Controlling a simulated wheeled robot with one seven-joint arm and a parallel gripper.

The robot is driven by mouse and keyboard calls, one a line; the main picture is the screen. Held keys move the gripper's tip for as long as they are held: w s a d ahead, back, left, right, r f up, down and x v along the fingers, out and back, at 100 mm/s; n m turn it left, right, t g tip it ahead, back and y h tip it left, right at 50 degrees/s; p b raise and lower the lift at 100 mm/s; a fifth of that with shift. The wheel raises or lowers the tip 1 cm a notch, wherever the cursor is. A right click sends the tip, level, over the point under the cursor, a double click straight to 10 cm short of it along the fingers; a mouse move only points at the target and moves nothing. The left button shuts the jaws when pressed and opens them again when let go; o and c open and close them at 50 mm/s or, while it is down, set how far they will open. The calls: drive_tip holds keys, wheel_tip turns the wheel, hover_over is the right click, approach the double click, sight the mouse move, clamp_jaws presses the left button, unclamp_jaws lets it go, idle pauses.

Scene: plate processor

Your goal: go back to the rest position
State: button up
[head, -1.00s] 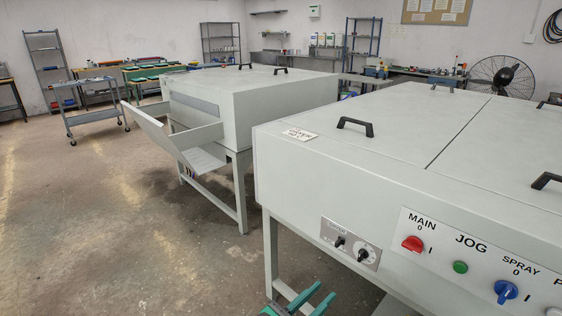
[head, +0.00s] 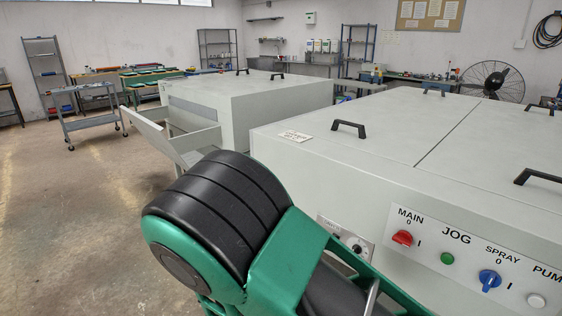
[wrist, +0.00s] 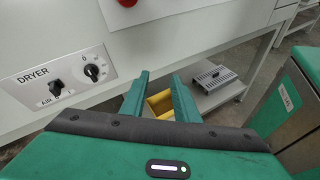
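My gripper (wrist: 158,76) shows in the wrist view, its two green fingers apart with a gap between them and nothing held. A white machine front with a DRYER panel (wrist: 55,80) is to the left of the fingers. In the head view my raised green and black arm fills the lower middle, and the gripper itself cannot be seen there.
The near white plate processor (head: 350,150) stands close on the right, with a red MAIN switch (head: 402,238) and a green JOG button (head: 447,258). Another white machine (head: 250,100) stands behind. Open floor (head: 60,230) lies to the left.

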drive_tip(key=s+d+r+m+g+y, duration=0.3)
drive_tip(key=d+m+g, duration=0.1)
drive_tip(key=d+m, duration=0.35)
drive_tip(key=s+d+r+m+g+y, duration=0.35)
drive_tip(key=d+m, duration=0.25)
drive_tip(key=d, duration=0.2)
drive_tip(key=s+d+r+m+t+y, duration=0.1)
drive_tip(key=s+d+r+m+y, duration=0.2)
drive_tip(key=s+r+m, duration=0.2)
drive_tip(key=s+d+r+m+t+y, duration=0.1)
drive_tip(key=s+d+r+m+y, duration=0.1)
drive_tip(key=s+r+m+y, duration=0.2)
drive_tip(key=s+r+m, duration=0.1)
drive_tip(key=s+m, duration=0.2)
drive_tip(key=s, duration=0.1)
drive_tip(key=shift+s+d+t, duration=0.25)
drive_tip(key=shift+d+t, duration=0.1)
drive_tip(key=shift+d, duration=0.05)
drive_tip(key=shift+w+f, duration=0.3)
drive_tip(key=shift+w, duration=0.3)
